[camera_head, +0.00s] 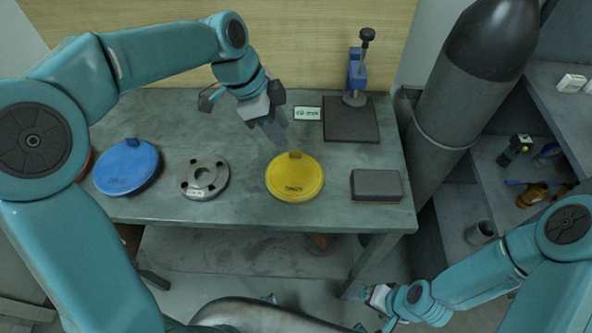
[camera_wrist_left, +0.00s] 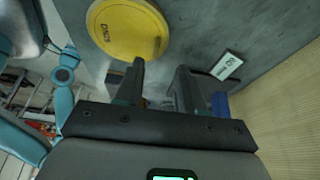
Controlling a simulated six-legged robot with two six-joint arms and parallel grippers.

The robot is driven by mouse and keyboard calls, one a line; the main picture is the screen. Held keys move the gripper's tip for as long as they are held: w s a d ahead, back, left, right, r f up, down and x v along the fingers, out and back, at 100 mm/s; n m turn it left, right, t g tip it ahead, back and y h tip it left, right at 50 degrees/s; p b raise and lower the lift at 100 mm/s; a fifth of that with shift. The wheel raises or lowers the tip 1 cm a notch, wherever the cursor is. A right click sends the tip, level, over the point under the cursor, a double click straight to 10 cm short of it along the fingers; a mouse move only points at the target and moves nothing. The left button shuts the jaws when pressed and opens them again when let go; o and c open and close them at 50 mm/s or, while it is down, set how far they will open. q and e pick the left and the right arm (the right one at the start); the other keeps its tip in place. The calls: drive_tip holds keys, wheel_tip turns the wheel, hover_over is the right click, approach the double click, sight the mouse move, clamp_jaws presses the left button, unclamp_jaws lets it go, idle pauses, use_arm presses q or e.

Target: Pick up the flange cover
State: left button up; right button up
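A round yellow cover (camera_head: 295,180) with a small raised tab lies flat on the grey table. It also shows in the left wrist view (camera_wrist_left: 125,25), beyond the fingers. A blue cover (camera_head: 126,168) of similar shape lies at the left of the table. A red edge, partly hidden by my left arm, shows beside it. My left gripper (camera_head: 276,132) is above the table, just behind the yellow cover and apart from it. In the wrist view its two fingers (camera_wrist_left: 160,82) are spread with nothing between them. My right gripper (camera_head: 378,298) is low, in front of the table; its fingers are too small to read.
A metal flange (camera_head: 204,177) with bolt holes lies between the blue and yellow covers. A grey block (camera_head: 376,187) lies to the right, and a dial stand on a dark plate (camera_head: 351,119) stands behind it. A small label (camera_head: 307,114) and a gas cylinder (camera_head: 468,85) are nearby.

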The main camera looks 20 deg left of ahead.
sight(294, 151)
use_arm(q)
drive_tip(key=shift+s+d+f, duration=0.25)
drive_tip(key=shift+s+f, duration=0.05)
drive_tip(key=shift+f, duration=0.25)
drive_tip(key=shift+x, duration=2.7)
drive_tip(key=shift+d+r, duration=0.1)
drive_tip(key=shift+d, duration=0.1)
clamp_jaws()
